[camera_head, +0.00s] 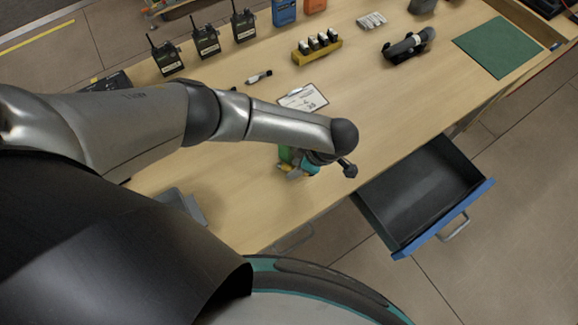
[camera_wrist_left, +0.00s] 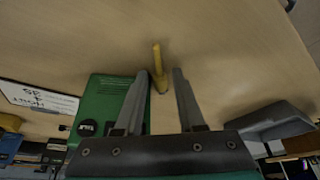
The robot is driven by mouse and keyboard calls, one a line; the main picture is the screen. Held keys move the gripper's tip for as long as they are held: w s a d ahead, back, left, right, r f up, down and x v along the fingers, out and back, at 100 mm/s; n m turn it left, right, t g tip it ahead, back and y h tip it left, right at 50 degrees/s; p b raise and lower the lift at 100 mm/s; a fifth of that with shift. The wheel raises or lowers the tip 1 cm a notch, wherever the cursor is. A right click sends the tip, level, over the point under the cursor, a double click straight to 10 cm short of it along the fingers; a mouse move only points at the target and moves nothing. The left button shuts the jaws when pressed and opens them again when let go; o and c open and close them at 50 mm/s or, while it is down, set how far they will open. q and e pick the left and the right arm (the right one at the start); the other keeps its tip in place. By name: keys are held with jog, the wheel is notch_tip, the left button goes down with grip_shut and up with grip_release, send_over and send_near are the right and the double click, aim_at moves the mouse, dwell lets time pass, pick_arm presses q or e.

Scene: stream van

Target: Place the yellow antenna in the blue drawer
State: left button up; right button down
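The yellow antenna (camera_wrist_left: 157,62) shows in the left wrist view as a short thin rod, between the tips of my left gripper (camera_wrist_left: 163,75). Gaps show beside it, so the fingers look open around or just over it. In the head view my left gripper (camera_head: 298,170) is low over the table's front part, and my wrist hides most of it. A small yellow bit (camera_head: 284,167) shows there, perhaps the antenna. The blue drawer (camera_head: 452,222) is pulled open at the table's front right. Its dark inside looks empty. My right gripper is not in view.
A green device with dark knobs (camera_wrist_left: 100,105) lies beside the left finger. A grey tray (camera_head: 181,205) is at the left.

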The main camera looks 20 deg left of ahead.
pick_arm(q)
jog(key=shift+c, duration=0.2)
grip_shut()
jog(key=shift+r, duration=0.15)
